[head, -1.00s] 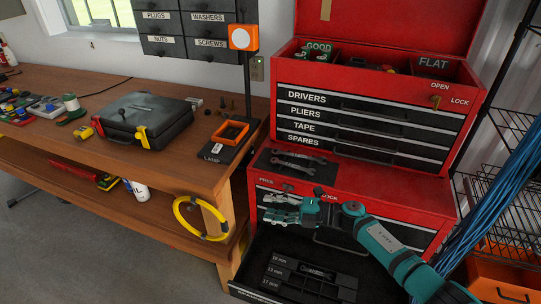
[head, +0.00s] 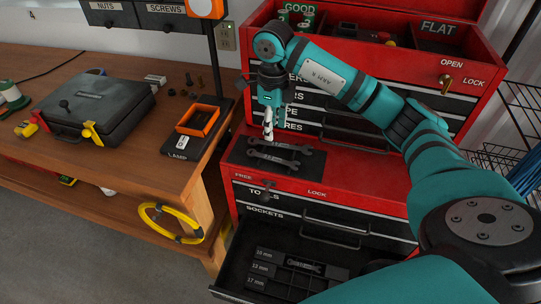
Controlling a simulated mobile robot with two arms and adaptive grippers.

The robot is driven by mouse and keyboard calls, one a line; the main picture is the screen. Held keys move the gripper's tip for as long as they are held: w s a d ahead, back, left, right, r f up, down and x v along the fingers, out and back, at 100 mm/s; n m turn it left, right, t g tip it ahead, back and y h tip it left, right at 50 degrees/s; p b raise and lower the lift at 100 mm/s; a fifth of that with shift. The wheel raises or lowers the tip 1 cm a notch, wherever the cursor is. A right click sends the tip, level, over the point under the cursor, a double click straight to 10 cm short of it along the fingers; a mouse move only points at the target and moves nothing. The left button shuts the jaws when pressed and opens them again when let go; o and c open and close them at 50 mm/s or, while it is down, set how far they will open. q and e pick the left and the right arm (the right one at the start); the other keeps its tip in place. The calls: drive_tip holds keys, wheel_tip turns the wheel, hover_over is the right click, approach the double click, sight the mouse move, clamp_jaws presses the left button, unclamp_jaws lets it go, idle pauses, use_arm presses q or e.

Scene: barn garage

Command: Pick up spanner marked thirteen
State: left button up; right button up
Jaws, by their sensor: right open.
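Two grey spanners lie side by side on a dark mat (head: 238,152) on the red lower chest's top. The far spanner (head: 290,146) and the near spanner (head: 272,159) both lie flat; their size marks are too small to read. My right gripper (head: 269,132) points down just above the left part of the far spanner, open, with nothing seen between its fingers. I cannot tell if the fingertips touch the spanner. My left gripper is not in view.
The upper red chest (head: 400,147) stands behind the mat.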

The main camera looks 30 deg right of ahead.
drive_tip(key=p, duration=0.1)
hover_over(273, 158)
drive_tip(key=f, duration=0.5)
drive_tip(key=shift+s+a, duration=0.15)
drive_tip(key=shift+s, duration=0.2)
drive_tip(key=shift+f, duration=0.6)
drive_tip(key=shift+a+f+p, duration=0.1)
drive_tip(key=shift+f+p, duration=0.15)
drive_tip(key=shift+p, duration=0.15)
drive_tip(key=f, duration=0.1)
drive_tip(key=f+p, duration=0.2)
drive_tip(key=shift+w+d+f, duration=0.2)
drive_tip(key=shift+d+f, duration=0.05)
drive_tip(key=shift+f, duration=0.45)
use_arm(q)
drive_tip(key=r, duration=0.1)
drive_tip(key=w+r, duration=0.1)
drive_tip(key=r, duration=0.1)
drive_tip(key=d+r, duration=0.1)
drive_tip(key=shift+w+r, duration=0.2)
use_arm(e)
drive_tip(key=shift+f, duration=0.2)
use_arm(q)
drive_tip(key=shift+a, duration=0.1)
use_arm(e)
clamp_jaws()
